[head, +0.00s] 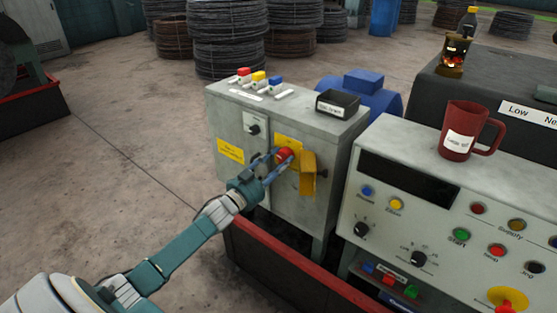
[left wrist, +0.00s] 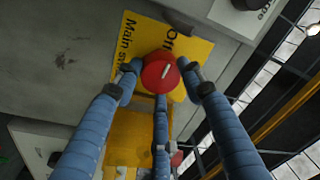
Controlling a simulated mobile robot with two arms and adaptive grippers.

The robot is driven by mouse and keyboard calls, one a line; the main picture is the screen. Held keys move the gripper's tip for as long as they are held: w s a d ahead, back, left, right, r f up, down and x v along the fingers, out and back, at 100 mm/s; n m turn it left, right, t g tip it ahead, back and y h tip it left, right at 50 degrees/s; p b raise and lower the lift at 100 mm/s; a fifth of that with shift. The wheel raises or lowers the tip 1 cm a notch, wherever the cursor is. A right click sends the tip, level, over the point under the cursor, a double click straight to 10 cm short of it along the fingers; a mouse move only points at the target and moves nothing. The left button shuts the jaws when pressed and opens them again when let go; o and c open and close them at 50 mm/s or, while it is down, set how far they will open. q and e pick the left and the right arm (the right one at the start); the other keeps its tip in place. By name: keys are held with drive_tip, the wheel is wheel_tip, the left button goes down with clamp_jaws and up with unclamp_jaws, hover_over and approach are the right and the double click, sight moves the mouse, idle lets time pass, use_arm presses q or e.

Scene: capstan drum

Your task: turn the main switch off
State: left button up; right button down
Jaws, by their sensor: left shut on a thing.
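The main switch is a red round knob (head: 285,154) on a yellow plate (head: 291,142) on the front of the grey cabinet (head: 231,187). In the left wrist view the knob (left wrist: 160,73) has a white mark, which points toward the plate's partly hidden "O…" lettering. "Main sw…" is printed along the plate's left side. My left gripper (head: 272,164) has its blue fingers closed around the knob, with fingertips on either side and a third finger below. A yellow flap (head: 308,174) hangs beside and below the knob. My right gripper is not in view.
A smaller switch (head: 254,128) sits up-left on the cabinet. Coloured signal buttons (head: 259,78) and a black tray (head: 338,103) are on top. A control console (head: 450,220) with a red jug (head: 470,131) stands close at right. Open floor lies left.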

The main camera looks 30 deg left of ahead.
use_arm(q)
drive_tip(key=shift+d+r+n, duration=0.1)
drive_tip(key=shift+d+n, duration=0.1)
drive_tip(key=shift+n, duration=0.5)
drive_tip(key=o, duration=1.2)
drive_tip(key=shift+c, duration=0.2)
drive_tip(key=shift+s, duration=0.25)
drive_tip(key=s+f, duration=0.1)
drive_tip(key=s, duration=1)
drive_tip(key=shift+s+a, duration=0.2)
drive_tip(key=shift+a, duration=0.2)
drive_tip(key=shift+f, duration=0.25)
